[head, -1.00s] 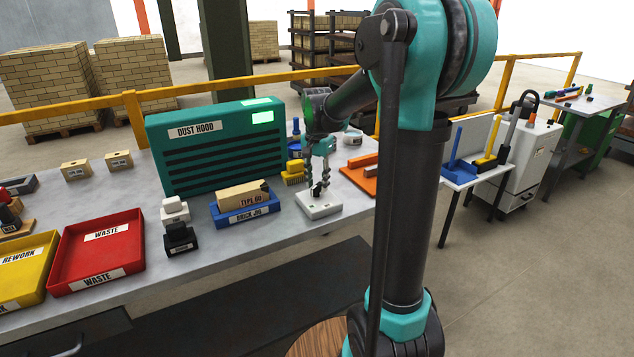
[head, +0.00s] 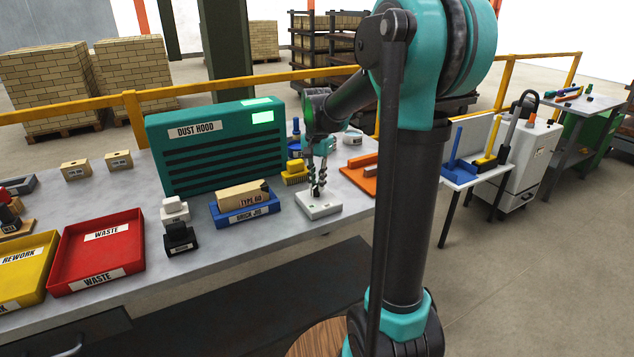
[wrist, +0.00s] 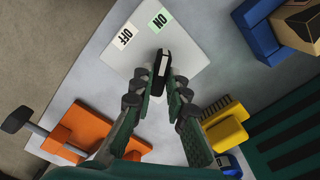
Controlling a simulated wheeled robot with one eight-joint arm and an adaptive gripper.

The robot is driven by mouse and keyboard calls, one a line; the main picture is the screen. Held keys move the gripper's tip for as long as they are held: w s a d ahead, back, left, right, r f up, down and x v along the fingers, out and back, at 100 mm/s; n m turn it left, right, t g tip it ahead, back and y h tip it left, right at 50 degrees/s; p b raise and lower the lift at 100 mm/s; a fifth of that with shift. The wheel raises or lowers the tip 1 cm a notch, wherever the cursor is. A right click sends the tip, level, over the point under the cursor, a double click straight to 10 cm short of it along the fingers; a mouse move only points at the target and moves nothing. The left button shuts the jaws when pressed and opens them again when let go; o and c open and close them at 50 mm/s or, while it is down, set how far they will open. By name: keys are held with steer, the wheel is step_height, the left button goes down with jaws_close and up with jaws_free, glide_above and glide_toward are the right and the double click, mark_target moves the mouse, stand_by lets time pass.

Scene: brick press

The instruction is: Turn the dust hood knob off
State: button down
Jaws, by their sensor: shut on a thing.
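The white knob panel (head: 322,208) lies on the table right of the brick jig. The wrist view shows this panel (wrist: 188,50) with a green ON label (wrist: 160,20) and a white OFF label (wrist: 124,37). The black knob (wrist: 163,60) is a long bar, its far end nearer ON than OFF. My gripper (wrist: 160,82) is shut on the knob, one finger on each side. My gripper also shows above the panel in the head view (head: 317,188). The teal dust hood (head: 220,150) stands behind, with a bright green light.
The blue brick jig (head: 245,214) holds a brick close left of the panel. A yellow brush (head: 294,175) and an orange tool (head: 358,184) lie behind and right. A red waste tray (head: 72,272) is farther left. The table front before the panel is clear.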

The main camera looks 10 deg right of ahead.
steer(key=n, duration=0.6)
steer(key=shift+n, duration=2.7)
steer(key=c, duration=1.5)
jaws_free()
step_height(320, 180, up, 12)
